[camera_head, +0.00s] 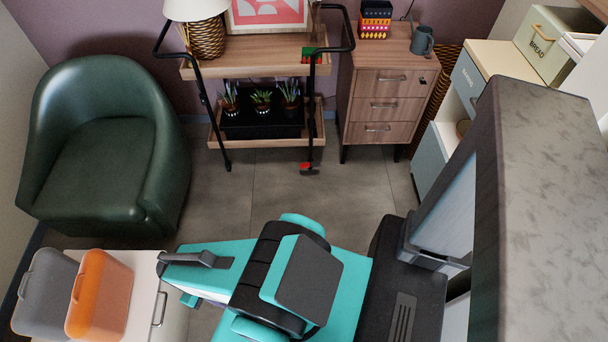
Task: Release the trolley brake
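The trolley (255,66) is a two-tier wooden cart with black tube frames and handles, standing against the back wall. A small red brake lever (306,167) shows at the foot of its front right leg, by the floor. Its exact position, pressed or raised, is too small to tell. My teal and black arm is folded low in front of me. The end that looks like my gripper (182,277) points left, well in front of the trolley and apart from it. Its fingers are not clear enough to show whether they are open.
A green armchair (95,150) stands left of the trolley and a wooden drawer unit (385,95) right of it. A lamp (205,35), a picture (268,14) and potted plants (262,98) are on the trolley. Grey floor (265,195) lies clear before it. Orange (100,295) and grey bins are lower left.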

